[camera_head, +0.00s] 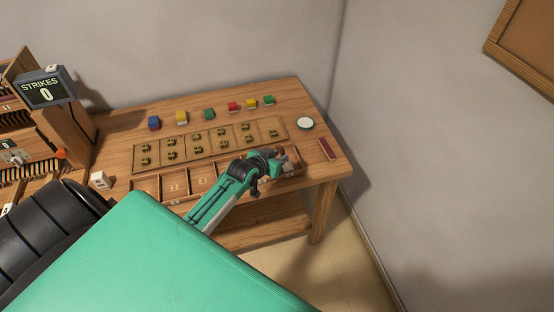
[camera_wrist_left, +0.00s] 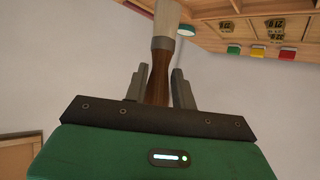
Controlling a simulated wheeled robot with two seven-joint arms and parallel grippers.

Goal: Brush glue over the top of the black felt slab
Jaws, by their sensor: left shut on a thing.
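My left gripper (camera_head: 283,160) is over the front right part of the wooden table (camera_head: 316,172). In the left wrist view, my left gripper (camera_wrist_left: 160,88) is shut on the brown handle of a brush (camera_wrist_left: 160,62). The brush has a grey metal collar and pale bristles pointing away from the gripper. In the head view the brush is mostly hidden or too small to make out. A round white-rimmed dish (camera_head: 305,124) stands behind and right of the gripper, apart from it. I cannot pick out the black felt slab. My right gripper is not in view.
A dark red strip in a wooden frame (camera_head: 327,148) lies near the table's right edge. Several coloured blocks (camera_head: 209,114) line the back. A long wooden board (camera_head: 208,143) with marked squares lies before them. A strikes counter (camera_head: 46,88) reads 0 at left.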

